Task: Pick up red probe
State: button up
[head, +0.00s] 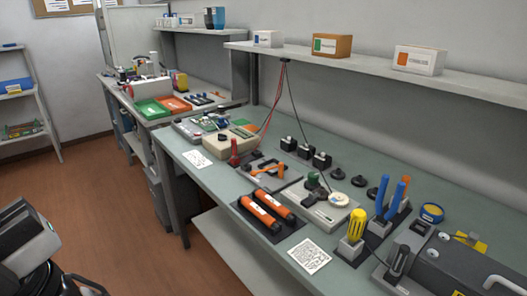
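A slim red upright thing (234,152), which looks like the red probe, stands on the bench at the left end of the tool row. It is beside a beige box-shaped device (229,140), and red leads (270,113) run from near it up to the shelf edge. A grey and black part of my arm (28,238) shows at the lower left, well away from the bench. No fingertips can be made out there, and nothing is seen held.
The bench (205,176) carries two orange-black cylinders (267,211), a grey device with a black lead (318,208), a yellow screwdriver (356,226), blue-handled tools (392,200) and a dark grey machine (445,258). A shelf (340,62) overhangs the back. Open floor (115,225) lies at left.

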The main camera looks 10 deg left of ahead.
aim_at(235, 152)
jog(key=u, duration=0.4)
jog(key=i+j, duration=0.25)
jog(key=i, duration=0.2)
jog(key=i+j, duration=0.25)
jog(key=i, duration=0.2)
jog(key=i+j+z, duration=0.1)
jog(key=i+j, duration=0.15)
jog(key=i, duration=0.2)
jog(key=i+j, duration=0.3)
jog(key=i, duration=0.15)
